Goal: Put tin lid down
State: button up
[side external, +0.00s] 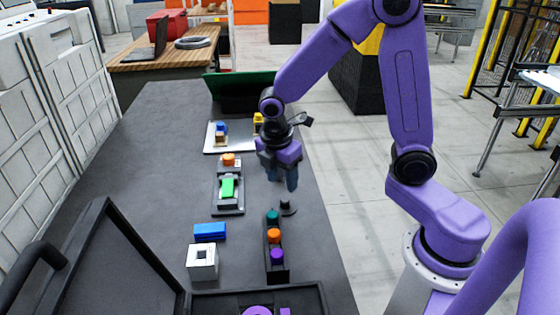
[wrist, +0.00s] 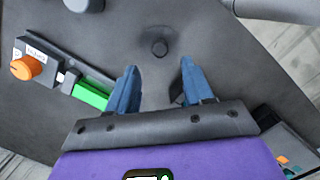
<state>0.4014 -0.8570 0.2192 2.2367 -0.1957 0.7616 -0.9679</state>
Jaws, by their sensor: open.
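A small dark round lid with a raised knob (side external: 287,208) sits on the dark table near its right edge. I take it for the tin lid; in the wrist view its knob (wrist: 160,47) shows just beyond the fingers. My gripper (side external: 290,184) points down above the lid, with blue fingers. In the wrist view my gripper (wrist: 157,82) is open, its fingers spread with nothing between them. The lid's lower outline blends into the table in the wrist view. I cannot make out a tin.
A fixture with a green block (side external: 228,187) and orange knob lies left of my gripper. A black rack with teal, orange and purple knobs (side external: 275,236) stands in front. A blue block (side external: 209,232), white box (side external: 202,270), open black case (side external: 95,265) and green bin (side external: 240,88) surround the area.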

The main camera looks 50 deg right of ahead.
notch_tip(320, 180, up, 5)
jog(key=s+a+r+m+y, duration=0.1)
jog(key=s+m, duration=0.4)
jog(key=s, duration=1.6)
jog(key=shift+y, duration=0.6)
